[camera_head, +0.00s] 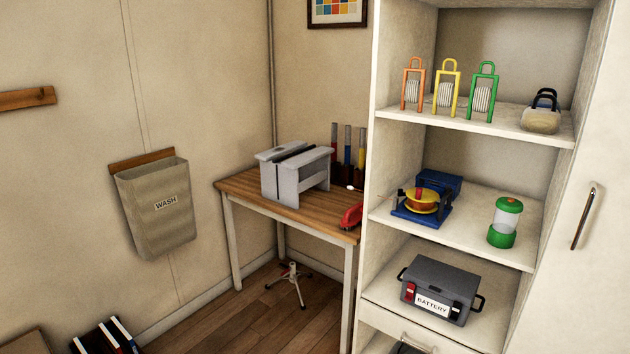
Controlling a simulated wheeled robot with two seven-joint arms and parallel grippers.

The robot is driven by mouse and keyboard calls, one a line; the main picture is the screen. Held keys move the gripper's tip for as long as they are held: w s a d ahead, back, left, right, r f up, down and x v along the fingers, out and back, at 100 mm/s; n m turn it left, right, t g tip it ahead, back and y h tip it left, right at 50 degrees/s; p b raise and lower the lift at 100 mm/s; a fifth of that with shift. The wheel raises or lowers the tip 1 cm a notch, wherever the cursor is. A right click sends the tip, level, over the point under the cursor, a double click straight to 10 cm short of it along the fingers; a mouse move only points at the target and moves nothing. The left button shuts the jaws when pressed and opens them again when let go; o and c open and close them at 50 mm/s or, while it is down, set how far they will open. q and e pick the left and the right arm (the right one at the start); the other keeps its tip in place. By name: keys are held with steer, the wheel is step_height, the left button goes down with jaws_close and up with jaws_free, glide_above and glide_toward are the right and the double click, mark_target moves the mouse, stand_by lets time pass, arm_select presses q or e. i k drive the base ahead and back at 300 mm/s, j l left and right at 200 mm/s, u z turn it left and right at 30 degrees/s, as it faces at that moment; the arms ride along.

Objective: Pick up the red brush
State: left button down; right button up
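A red object (351,217), which looks like the red brush, lies at the front right corner of the wooden table (246,188). It is close to the white shelf unit (370,190), which stands just to its right. Its far end is small, and I cannot make out bristles. Neither of my grippers is in view.
A grey bench-like stand (296,178) and tubes (348,150) are on the table. The shelves hold colored reels (447,90), a yellow-red spool (420,200), a green lantern (504,222) and a battery box (438,290). A small tripod (291,275) stands under the table.

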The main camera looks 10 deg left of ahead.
mark_target(352, 217)
steer(key=i+j+z, duration=0.1)
steer(key=z, duration=0.7)
steer(key=i+j+z, duration=0.4)
steer(key=j, duration=0.35)
steer(key=i+j+z, duration=0.2)
steer(key=j, duration=0.2)
steer(key=i+j, duration=0.1)
steer(key=j, duration=0.2)
steer(key=i+j, duration=0.15)
steer(key=j, duration=0.15)
steer(key=i+j, duration=0.1)
steer(key=j, duration=0.15)
steer(key=z, duration=0.05)
